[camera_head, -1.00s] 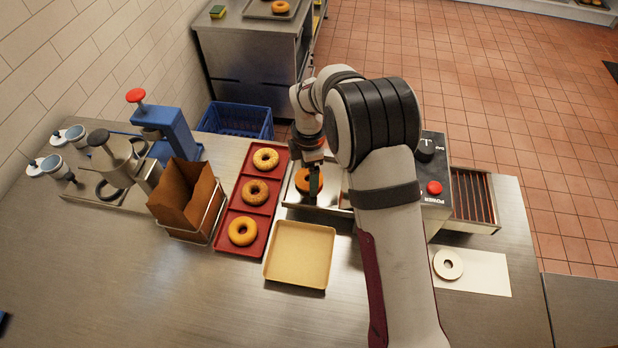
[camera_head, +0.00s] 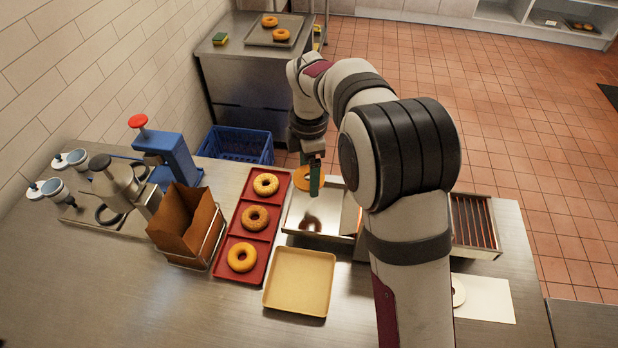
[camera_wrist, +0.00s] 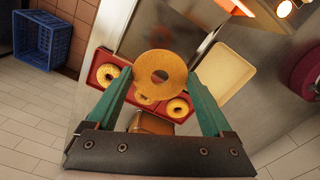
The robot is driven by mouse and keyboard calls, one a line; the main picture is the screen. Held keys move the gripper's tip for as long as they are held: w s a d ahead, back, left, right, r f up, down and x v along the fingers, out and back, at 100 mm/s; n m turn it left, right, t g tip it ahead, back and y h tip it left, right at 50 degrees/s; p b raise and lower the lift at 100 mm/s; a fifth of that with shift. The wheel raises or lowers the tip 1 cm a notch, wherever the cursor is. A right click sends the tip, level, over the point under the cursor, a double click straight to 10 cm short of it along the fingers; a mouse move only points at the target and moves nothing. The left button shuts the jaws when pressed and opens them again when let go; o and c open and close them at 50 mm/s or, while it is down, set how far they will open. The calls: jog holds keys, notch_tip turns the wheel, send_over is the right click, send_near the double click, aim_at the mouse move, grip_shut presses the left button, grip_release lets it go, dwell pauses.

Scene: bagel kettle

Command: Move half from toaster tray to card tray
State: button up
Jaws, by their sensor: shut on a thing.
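My gripper (camera_head: 315,180) is shut on an orange-brown bagel half (camera_head: 302,178), held above the far edge of the metal toaster tray (camera_head: 334,205). In the wrist view, my gripper's green fingers (camera_wrist: 160,78) hold the half (camera_wrist: 160,60) at its rim, with its flat face and centre hole toward the camera. The toaster tray is empty, with a dark reflection on its floor. The pale cream card tray (camera_head: 300,282) lies empty on the counter in front of it. The card tray also shows in the wrist view (camera_wrist: 222,75). My arm hides most of the toaster.
A red tray (camera_head: 259,210) with three whole bagels lies left of both trays. A brown paper bag (camera_head: 183,220) stands in a wire holder further left. A white card with a pale ring (camera_head: 486,300) lies at right, partly behind my arm. The front counter is clear.

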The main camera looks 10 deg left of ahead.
aim_at(300, 283)
jog(key=shift+m, duration=0.9)
jog(key=s+f, duration=0.1)
jog(key=s, duration=0.1)
jog(key=s+f, duration=0.3)
jog(key=s, duration=0.2)
jog(key=shift+a+f, duration=0.3)
jog(key=s+f+m, duration=0.1)
jog(key=s, duration=0.2)
jog(key=s+d+f, duration=0.1)
jog(key=s+f, duration=0.1)
jog(key=s, duration=0.1)
jog(key=s+f+m, duration=0.1)
jog(key=s, duration=0.2)
jog(key=shift+s+d+f+m, duration=0.2)
jog(key=shift+s+d+m, duration=0.05)
jog(key=shift+m, duration=0.05)
notch_tip(300, 283, down, 4)
jog(key=shift+s, duration=0.15)
jog(key=shift+f, duration=0.7)
jog(key=o, duration=1.1)
